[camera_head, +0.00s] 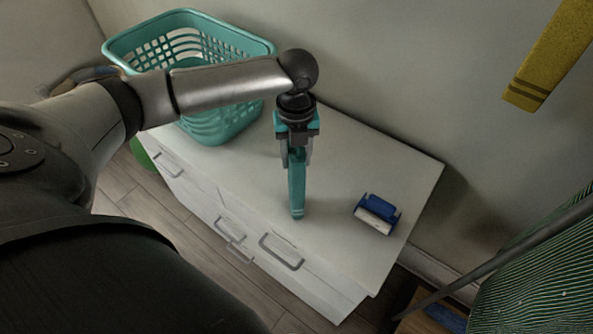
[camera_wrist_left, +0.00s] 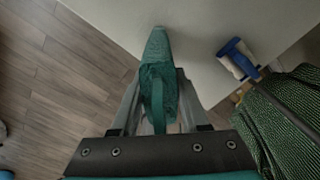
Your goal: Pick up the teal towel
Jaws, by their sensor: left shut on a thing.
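The teal towel (camera_head: 297,190) hangs from my left gripper (camera_head: 297,155) as a narrow folded strip over the white cabinet top. In the left wrist view the towel (camera_wrist_left: 158,75) shows between the two fingers of my left gripper (camera_wrist_left: 155,105), which is shut on it. The towel's end points away from the gripper. I cannot tell whether its lower end touches the cabinet top. My right gripper is not in view.
A teal laundry basket (camera_head: 215,125) stands on the left of the white cabinet (camera_head: 345,155). A blue and white brush-like object (camera_head: 377,213) lies at right, also in the wrist view (camera_wrist_left: 238,60). A striped dark green item (camera_head: 540,280) is at lower right. A yellow towel (camera_head: 550,55) hangs on the wall.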

